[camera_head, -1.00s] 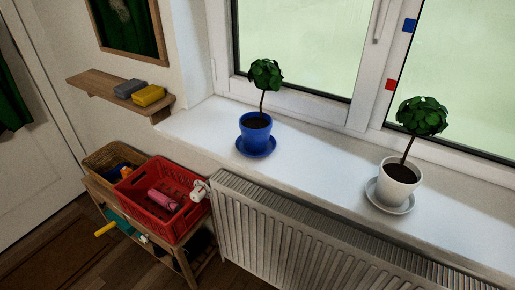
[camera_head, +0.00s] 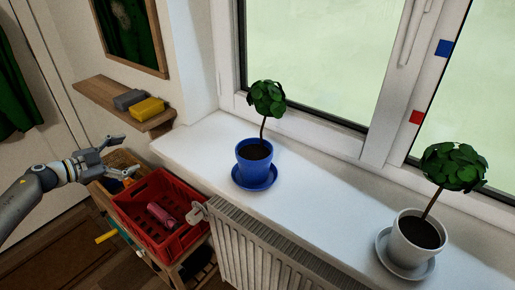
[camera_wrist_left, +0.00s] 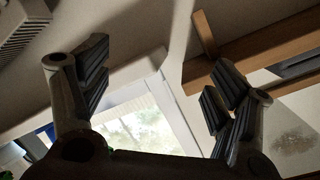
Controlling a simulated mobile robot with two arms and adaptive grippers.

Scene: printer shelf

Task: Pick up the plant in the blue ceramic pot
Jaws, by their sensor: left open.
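The plant (camera_head: 267,99) has a round green crown on a thin stem. It stands upright in a blue ceramic pot (camera_head: 254,167) on a blue saucer (camera_head: 270,183) on the white windowsill. My left gripper (camera_head: 121,156) is at the left of the head view, open and empty, above the red crate's left end and well left of the blue pot. In the left wrist view my open fingers (camera_wrist_left: 155,92) have nothing between them. The blue pot cannot be made out for certain there. My right gripper is not in view.
A second plant in a white pot (camera_head: 417,239) stands at the right of the windowsill (camera_head: 320,188). A wooden shelf (camera_head: 103,101) holds a grey and a yellow block. A red crate (camera_head: 190,238) stands beside the radiator (camera_head: 262,252). The sill between the pots is clear.

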